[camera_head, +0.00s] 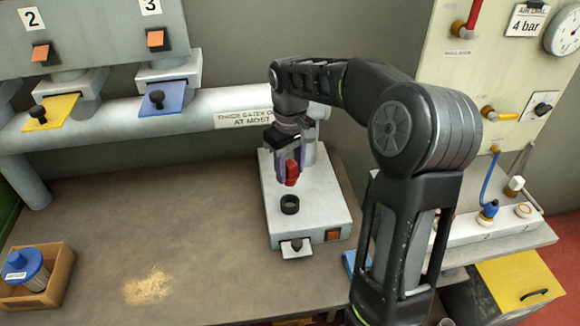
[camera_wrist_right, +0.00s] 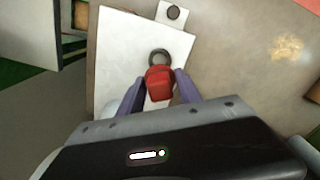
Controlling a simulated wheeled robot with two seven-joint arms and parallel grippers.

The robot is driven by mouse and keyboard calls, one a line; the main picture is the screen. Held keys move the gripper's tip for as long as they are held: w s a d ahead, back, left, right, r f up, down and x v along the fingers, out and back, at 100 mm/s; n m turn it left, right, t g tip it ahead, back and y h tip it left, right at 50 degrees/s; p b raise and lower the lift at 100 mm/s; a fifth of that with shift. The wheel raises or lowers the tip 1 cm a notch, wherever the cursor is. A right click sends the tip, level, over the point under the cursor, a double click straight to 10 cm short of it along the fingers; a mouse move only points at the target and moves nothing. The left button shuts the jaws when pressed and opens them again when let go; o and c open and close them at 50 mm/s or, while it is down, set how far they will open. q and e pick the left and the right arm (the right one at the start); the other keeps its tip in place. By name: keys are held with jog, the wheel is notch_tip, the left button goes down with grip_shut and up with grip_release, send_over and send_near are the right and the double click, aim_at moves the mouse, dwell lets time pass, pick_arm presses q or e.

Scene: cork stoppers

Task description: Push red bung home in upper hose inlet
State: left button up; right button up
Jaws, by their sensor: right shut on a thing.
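My right gripper (camera_head: 287,163) is shut on the red bung (camera_head: 292,174), which hangs below its fingers. In the right wrist view the bung (camera_wrist_right: 159,82) sits between the two purple-grey fingers (camera_wrist_right: 157,92). A dark ring-shaped opening (camera_head: 290,204) stands on top of a pale grey box. The bung is held above and just behind this ring, apart from it in the head view. In the right wrist view the bung overlaps the near edge of the ring (camera_wrist_right: 160,56). I cannot tell whether the ring is the upper hose inlet. My left gripper is not in view.
The pale grey box (camera_head: 315,205) stands on the brown bench (camera_head: 200,215), with a small front tab and an orange switch. A wide pipe (camera_head: 110,118) runs behind. A wooden box (camera_head: 60,275) with a blue-topped filter stands at left. Fittings line the right panel (camera_head: 480,70).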

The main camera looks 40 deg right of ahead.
notch_tip(320, 180, down, 2)
jog(key=shift+f+b, duration=0.1)
jog(key=shift+b, duration=0.3)
jog(key=shift+f+b, duration=1.6)
jog(key=shift+f, duration=0.4)
jog(key=shift+f+b, duration=1.05)
jog(key=shift+f, duration=0.5)
dwell(0.4)
